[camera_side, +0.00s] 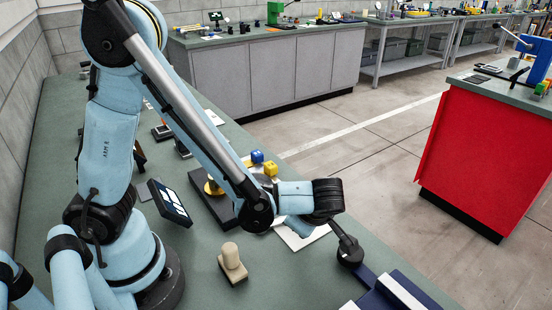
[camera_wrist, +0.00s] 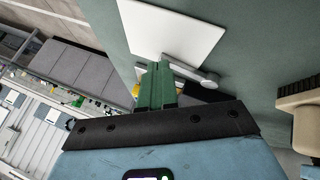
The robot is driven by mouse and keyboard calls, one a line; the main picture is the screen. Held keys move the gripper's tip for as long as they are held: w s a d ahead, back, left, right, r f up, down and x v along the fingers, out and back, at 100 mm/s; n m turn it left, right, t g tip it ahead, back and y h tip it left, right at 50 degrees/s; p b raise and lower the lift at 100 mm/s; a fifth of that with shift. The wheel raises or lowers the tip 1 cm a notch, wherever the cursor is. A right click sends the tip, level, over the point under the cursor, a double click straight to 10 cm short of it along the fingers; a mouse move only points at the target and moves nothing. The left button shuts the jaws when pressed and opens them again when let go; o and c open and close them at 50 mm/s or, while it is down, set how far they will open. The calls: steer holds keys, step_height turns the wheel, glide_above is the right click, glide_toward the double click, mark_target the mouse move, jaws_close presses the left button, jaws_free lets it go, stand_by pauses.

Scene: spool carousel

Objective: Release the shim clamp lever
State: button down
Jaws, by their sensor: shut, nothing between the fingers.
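My gripper (camera_wrist: 161,64) shows its two green fingers together in the wrist view, with nothing held between them. A grey bar with a rounded end (camera_wrist: 208,80), which looks like the clamp lever, lies just right of the fingertips; I cannot tell whether they touch it. In the side view a dark rod with a thick round end (camera_side: 350,252) stands just below my wrist, above a navy base (camera_side: 405,290); it may be the same lever. My fingers are not distinguishable in the side view.
A white plate (camera_wrist: 175,32) lies by the fingertips. A tan knobbed block (camera_side: 233,262) stands on the green bench. A red cabinet (camera_side: 480,155) stands beyond the aisle.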

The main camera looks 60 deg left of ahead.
steer(key=shift+w+a, duration=0.55)
steer(key=shift+a, duration=0.7)
steer(key=shift+d, duration=0.1)
steer(key=d, duration=0.4)
steer(key=shift+s+d+r, duration=0.2)
steer(key=shift+d, duration=0.15)
steer(key=w+d+r, duration=0.2)
steer(key=d+r, duration=0.3)
steer(key=r, duration=0.2)
steer(key=shift+w+r, duration=0.3)
steer(key=shift+w, duration=0.05)
steer(key=shift+a, duration=0.1)
